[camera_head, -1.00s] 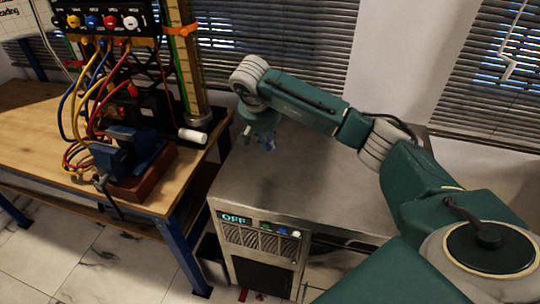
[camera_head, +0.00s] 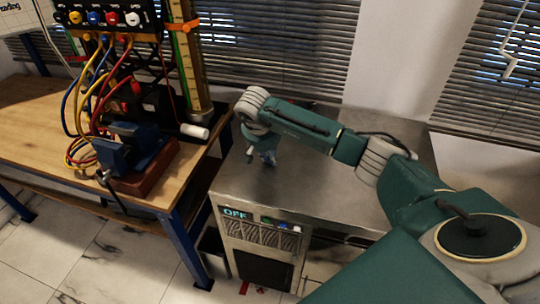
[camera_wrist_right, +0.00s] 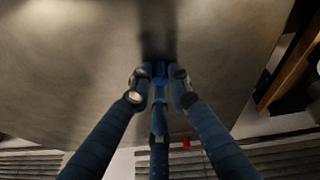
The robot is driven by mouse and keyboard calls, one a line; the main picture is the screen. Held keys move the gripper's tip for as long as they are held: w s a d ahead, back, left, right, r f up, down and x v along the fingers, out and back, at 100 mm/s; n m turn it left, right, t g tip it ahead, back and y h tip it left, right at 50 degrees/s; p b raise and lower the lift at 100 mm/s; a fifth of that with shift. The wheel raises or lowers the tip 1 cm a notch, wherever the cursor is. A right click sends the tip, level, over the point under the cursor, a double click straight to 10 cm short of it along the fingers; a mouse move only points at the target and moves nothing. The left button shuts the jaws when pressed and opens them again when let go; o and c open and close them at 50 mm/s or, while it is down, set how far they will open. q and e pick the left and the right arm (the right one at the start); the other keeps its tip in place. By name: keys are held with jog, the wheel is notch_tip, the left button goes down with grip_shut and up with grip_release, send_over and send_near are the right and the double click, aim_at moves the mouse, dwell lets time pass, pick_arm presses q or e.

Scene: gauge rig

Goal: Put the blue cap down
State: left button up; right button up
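My right gripper (camera_head: 262,157) points down close above the bare metal top of the cabinet (camera_head: 300,200). In the right wrist view its fingers (camera_wrist_right: 158,88) come together around a small, dark blue cap (camera_wrist_right: 160,70). The fingers hide much of the cap. A dark shadow lies on the metal right by the fingertips; I cannot tell whether the cap touches the surface. In the head view the cap cannot be told apart from the bluish fingers. My left gripper is not in view.
A wooden bench (camera_head: 40,140) at the left carries a blue vise (camera_head: 125,150), colored hoses (camera_head: 90,95) and a panel with colored knobs (camera_head: 105,17). A white cylinder (camera_head: 194,131) lies near its right edge. The cabinet front shows an OFF display (camera_head: 236,213). The metal top around my gripper is clear.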

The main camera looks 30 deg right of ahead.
jog(key=o, duration=0.3)
jog(key=shift+o, duration=0.2)
jog(key=shift+r, duration=0.15)
jog(key=b+v, duration=0.2)
jog(key=v, duration=1)
